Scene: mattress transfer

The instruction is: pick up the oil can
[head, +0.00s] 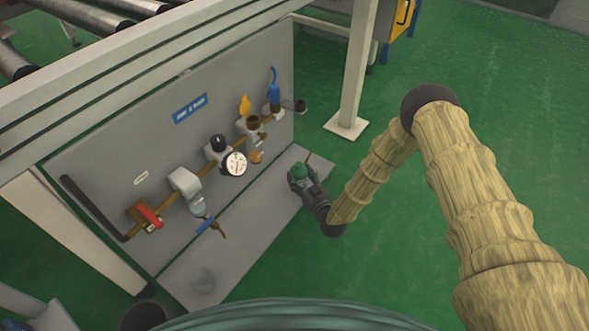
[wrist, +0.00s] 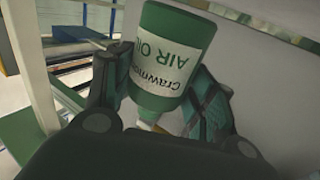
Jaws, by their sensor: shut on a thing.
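The oil can is a green bottle with a white label reading "AIR OIL". In the wrist view the oil can (wrist: 178,32) sits between the two fingers of my gripper (wrist: 160,88), its text upside down in the picture. In the head view the green top of the oil can (head: 299,171) shows at the end of my gripper (head: 301,180), over the right end of the grey shelf (head: 245,240). My gripper is shut on the can. I cannot tell whether the can touches the shelf. Its lower part is hidden in the head view.
A grey upright panel (head: 110,190) behind the shelf carries a pipe with valves and a round gauge (head: 236,163) close to my gripper. A white post (head: 354,70) stands behind. Green floor (head: 400,255) is open at right.

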